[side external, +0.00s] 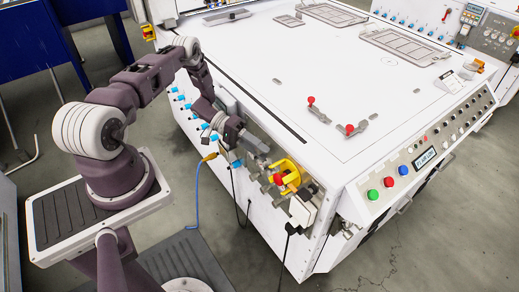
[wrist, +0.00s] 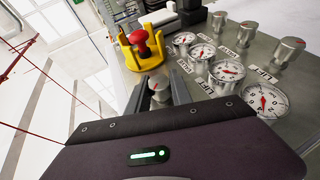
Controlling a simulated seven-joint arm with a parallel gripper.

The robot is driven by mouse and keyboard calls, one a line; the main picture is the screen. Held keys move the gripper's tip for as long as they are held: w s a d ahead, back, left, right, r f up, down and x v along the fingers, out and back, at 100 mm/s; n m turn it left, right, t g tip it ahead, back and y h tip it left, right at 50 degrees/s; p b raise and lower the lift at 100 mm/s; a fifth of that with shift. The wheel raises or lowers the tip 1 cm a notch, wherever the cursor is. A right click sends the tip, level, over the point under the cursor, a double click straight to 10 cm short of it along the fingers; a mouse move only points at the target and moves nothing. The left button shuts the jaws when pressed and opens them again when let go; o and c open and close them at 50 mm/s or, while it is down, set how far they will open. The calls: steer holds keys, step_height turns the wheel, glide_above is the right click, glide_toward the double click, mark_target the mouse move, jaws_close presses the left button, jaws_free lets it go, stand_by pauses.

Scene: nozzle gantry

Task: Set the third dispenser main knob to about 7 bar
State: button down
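In the wrist view a round metal knob (wrist: 160,86) sits between the two fingertips of my gripper (wrist: 160,92). The fingers stand apart on either side of it, and I see no clear contact. Other metal knobs (wrist: 290,50) and several white gauges with red needles (wrist: 228,70) are on the grey panel to the right. The nearest gauge (wrist: 267,99) has a LIFT label beside it. I cannot read the needles exactly or tell which knob is the third dispenser main. In the side view my gripper (side external: 264,158) is at the machine's side, left of a yellow-red switch.
A red emergency button in a yellow guard (wrist: 141,45) is just beyond the held-over knob; it also shows in the side view (side external: 287,176). A row of blue fittings (side external: 187,105) and hanging cables (side external: 197,190) line the machine's side. The white table top (side external: 270,60) is above.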

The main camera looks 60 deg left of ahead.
steer(key=shift+y, duration=0.4)
steer(key=m+g+y, duration=0.1)
steer(key=y, duration=0.2)
steer(key=shift+y, duration=0.3)
steer(key=m+y, duration=0.1)
steer(key=y, duration=0.3)
steer(key=m+y, duration=0.1)
steer(key=y, duration=0.4)
steer(key=shift+s+g, duration=0.1)
steer(key=shift+g, duration=0.2)
steer(key=shift+m+y, duration=0.6)
steer(key=shift+y, duration=1.5)
steer(key=shift+a, duration=0.1)
steer(key=c, duration=1.1)
jaws_free()
steer(key=shift+c, duration=0.2)
